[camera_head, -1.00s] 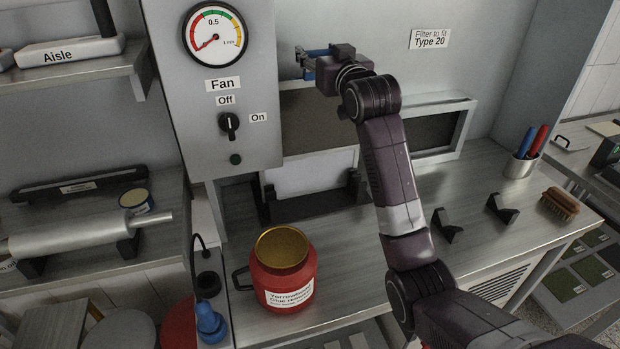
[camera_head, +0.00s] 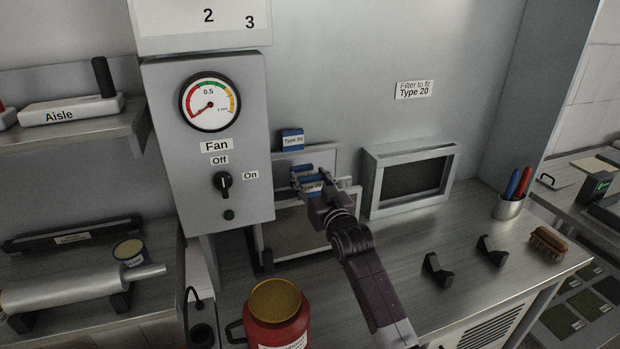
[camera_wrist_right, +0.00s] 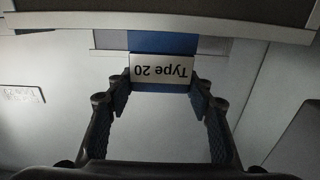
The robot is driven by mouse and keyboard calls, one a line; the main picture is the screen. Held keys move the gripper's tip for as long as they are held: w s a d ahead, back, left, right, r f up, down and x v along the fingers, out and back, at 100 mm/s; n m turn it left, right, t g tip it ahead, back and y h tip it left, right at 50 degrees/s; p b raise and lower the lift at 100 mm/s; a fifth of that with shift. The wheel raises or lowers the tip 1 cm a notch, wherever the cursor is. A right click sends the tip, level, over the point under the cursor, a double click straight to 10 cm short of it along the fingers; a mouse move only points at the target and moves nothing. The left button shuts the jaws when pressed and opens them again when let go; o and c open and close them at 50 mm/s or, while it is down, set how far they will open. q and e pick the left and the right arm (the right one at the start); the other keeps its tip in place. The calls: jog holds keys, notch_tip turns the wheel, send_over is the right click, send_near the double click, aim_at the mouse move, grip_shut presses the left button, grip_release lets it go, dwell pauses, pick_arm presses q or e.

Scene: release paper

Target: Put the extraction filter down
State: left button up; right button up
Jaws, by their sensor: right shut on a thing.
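My right gripper (camera_head: 306,184) is shut on the blue tab of the extraction filter (camera_head: 297,232), a grey panel in a pale metal frame. The filter hangs roughly upright below the gripper, over the bench beside the fan box. In the right wrist view the blue tab (camera_wrist_right: 160,42), with a white "Type 20" label, sits between the fingertips (camera_wrist_right: 160,88). A black bench stand (camera_head: 264,252) shows at the filter's lower left. I cannot tell whether the filter rests in it. Behind is another framed panel with a blue labelled tab (camera_head: 292,138). My left gripper is not in view.
The grey fan box (camera_head: 248,110) stands close on the left. A red container (camera_head: 276,330) is in front. A framed dark opening (camera_head: 415,177) is to the right. Two black supports (camera_head: 437,270), a pen cup (camera_head: 508,207) and a brush (camera_head: 548,241) lie further right.

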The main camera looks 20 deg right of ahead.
jog(key=shift+f, duration=0.15)
jog(key=shift+f, duration=0.15)
jog(key=o, duration=1.4)
jog(key=shift+o, duration=0.2)
jog(key=shift+s, duration=0.35)
jog(key=s+b, duration=0.2)
jog(key=s, duration=0.9)
jog(key=shift+s+d+b, duration=0.2)
jog(key=shift+b, duration=0.1)
